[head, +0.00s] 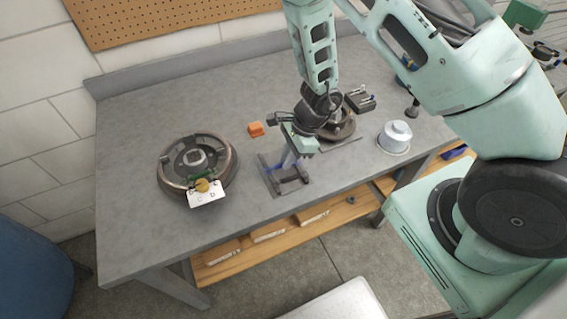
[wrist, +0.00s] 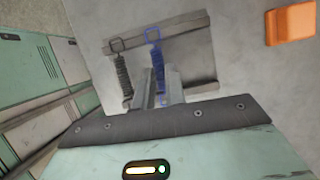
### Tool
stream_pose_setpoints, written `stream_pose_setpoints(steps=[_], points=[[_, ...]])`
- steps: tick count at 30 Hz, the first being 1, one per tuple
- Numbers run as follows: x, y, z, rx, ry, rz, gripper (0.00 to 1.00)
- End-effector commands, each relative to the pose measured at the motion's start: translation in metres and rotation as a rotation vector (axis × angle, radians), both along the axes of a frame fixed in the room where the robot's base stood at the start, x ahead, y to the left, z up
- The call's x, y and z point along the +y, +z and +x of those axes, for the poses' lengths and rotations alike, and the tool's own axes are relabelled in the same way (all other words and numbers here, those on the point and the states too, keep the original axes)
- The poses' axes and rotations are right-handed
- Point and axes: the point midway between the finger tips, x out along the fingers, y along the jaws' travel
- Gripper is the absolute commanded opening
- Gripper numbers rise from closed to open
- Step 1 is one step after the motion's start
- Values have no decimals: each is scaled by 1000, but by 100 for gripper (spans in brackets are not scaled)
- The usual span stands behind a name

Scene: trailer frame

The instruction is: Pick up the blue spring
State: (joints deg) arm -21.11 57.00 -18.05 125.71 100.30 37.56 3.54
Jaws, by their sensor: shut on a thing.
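The blue spring (wrist: 158,62) has a square loop at its top end and stands out in the wrist view beside a dark spring (wrist: 122,70). Both lie at a grey holder with dark bars (wrist: 195,60). My gripper (wrist: 168,88) is shut on the blue spring, with its fingers at the coil's lower part. In the head view my gripper (head: 289,158) points down over the holder (head: 292,187) near the table's front edge. Only a little blue shows there, and the arm hides most of the springs.
The grey workbench (head: 130,130) carries a round drum brake (head: 165,172) with a white card (head: 207,193) at left. An orange block (head: 255,129) sits behind the holder. A second round part (head: 345,130) and a silver hub (head: 395,137) stand at right. The bench's left side is mostly clear.

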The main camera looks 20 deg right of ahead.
Motion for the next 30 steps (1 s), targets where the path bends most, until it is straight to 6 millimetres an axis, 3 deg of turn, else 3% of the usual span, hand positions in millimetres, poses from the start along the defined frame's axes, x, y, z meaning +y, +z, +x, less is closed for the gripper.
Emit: stream_pose_setpoints(steps=[11, 24, 30], points=[[1, 14, 1, -3, 0, 3, 0], [0, 84, 1, -5, 1, 1, 0], [0, 101, 0, -1, 1, -1, 0]])
